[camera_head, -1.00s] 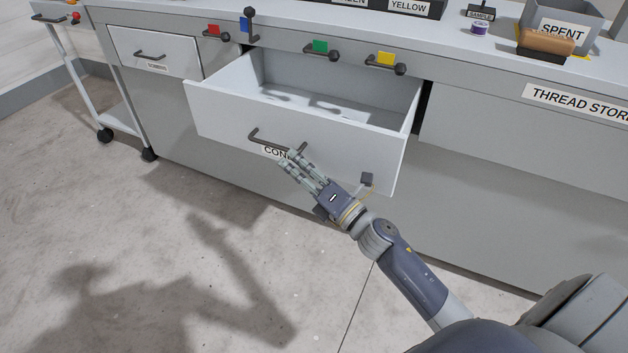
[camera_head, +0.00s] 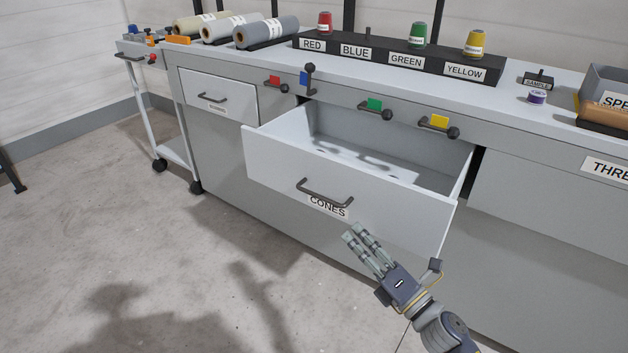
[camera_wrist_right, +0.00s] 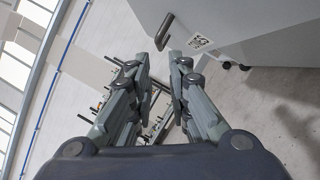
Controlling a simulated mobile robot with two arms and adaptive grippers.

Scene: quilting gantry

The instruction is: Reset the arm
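My right gripper (camera_head: 357,238) is just below and to the right of the CONES drawer handle (camera_head: 324,194), apart from it in the picture. The gripper is empty. In the right wrist view its two fingers (camera_wrist_right: 159,62) stand apart with a gap between them, and the handle (camera_wrist_right: 164,32) is beyond the tips. The CONES drawer (camera_head: 385,225) is pulled out, and its visible interior looks empty apart from shadows. My left gripper is not in view.
A rack (camera_head: 342,58) on the counter carries red, green and yellow cones; no cone shows behind BLUE. Levers with red (camera_head: 275,81), blue (camera_head: 304,82), green (camera_head: 374,104) and yellow (camera_head: 440,122) tags line the counter front. A trolley (camera_head: 160,110) stands left. Floor in front is clear.

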